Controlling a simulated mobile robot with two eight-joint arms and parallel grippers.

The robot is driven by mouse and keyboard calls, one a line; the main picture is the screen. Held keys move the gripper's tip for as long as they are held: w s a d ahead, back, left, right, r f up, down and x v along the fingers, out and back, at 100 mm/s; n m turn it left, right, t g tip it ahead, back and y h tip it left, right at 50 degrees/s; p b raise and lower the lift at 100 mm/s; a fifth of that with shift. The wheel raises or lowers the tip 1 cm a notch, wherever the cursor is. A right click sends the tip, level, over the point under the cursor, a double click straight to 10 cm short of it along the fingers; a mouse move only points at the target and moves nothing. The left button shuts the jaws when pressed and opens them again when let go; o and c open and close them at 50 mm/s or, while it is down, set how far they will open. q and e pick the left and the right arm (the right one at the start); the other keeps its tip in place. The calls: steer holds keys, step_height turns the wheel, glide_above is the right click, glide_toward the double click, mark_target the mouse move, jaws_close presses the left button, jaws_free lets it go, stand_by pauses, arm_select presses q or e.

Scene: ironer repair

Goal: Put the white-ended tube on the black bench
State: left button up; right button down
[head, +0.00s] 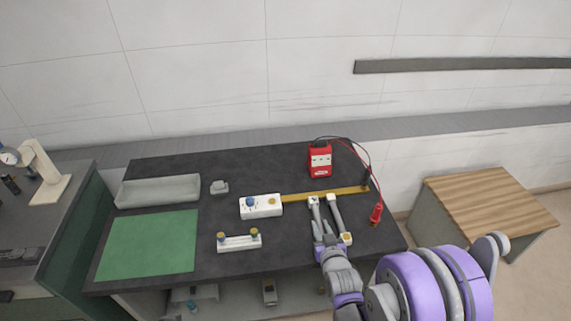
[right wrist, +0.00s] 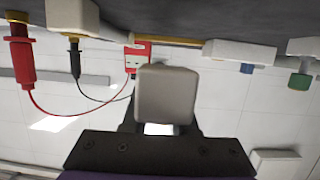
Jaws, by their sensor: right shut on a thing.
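My right gripper (head: 320,232) reaches over the right front of the black bench (head: 290,240). It is shut on the white-ended tube (head: 314,204), which points away from me toward the back of the bench. The tube's pale, squarish end (right wrist: 165,95) fills the middle of the right wrist view, where the bench (right wrist: 215,12) shows along the top. I cannot tell how large the gap between tube and bench is. The gripper hides the tube's near end. My left gripper is not in view.
Right of the held tube lies a similar grey piece with a brass-coloured near end (head: 346,238). A red meter (head: 320,160), red probe (head: 376,213), brass strip (head: 320,194), white block (head: 261,206) and knobbed holder (head: 239,242) are nearby. A green mat (head: 150,246) and grey tray (head: 158,191) lie left.

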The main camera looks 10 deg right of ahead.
mark_target(307, 231)
steer(key=shift+w+a+r+b, duration=0.15)
steer(key=shift+w+a+b, duration=0.15)
steer(key=shift+w+b, duration=0.2)
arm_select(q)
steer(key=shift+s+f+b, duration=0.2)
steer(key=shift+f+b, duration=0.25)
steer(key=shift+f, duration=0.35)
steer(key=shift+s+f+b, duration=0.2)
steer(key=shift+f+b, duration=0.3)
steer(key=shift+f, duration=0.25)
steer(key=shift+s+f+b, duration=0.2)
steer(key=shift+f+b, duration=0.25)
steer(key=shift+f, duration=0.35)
arm_select(e)
steer(key=w+a+r, duration=0.2)
steer(key=w+r, duration=0.1)
steer(key=r, duration=0.2)
steer(key=shift+w+a+y, duration=0.15)
steer(key=shift+a+y, duration=0.05)
steer(key=shift+y, duration=0.1)
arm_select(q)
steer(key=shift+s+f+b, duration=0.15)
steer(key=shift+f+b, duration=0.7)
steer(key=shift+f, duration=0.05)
arm_select(e)
step_height(307, 231, down, 10)
steer(key=shift+r, duration=0.1)
